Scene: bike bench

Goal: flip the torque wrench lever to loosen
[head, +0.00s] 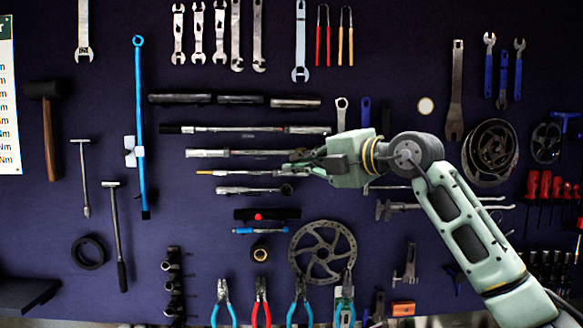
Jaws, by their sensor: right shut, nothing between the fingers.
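Several long wrench-like tools hang level in the middle of the dark tool board. The upper one (225,129) has a dark grip at its left end. A silvery one (235,153) hangs below it, and its right end runs up to my right gripper (298,164). A thin one with a yellowish tip (235,173) and a short ratchet-like one (248,190) hang lower. I cannot tell for certain which is the torque wrench; no lever can be made out. My right gripper is shut and empty, at the right ends of these tools, and hides part of them. My left gripper is not in view.
A brake disc (323,252) hangs below my right gripper, with coloured pliers (262,302) along the bottom. A blue bar tool (140,110) and a mallet (46,90) hang at left. Spanners (198,30) line the top. Red-handled screwdrivers (545,186) hang at right.

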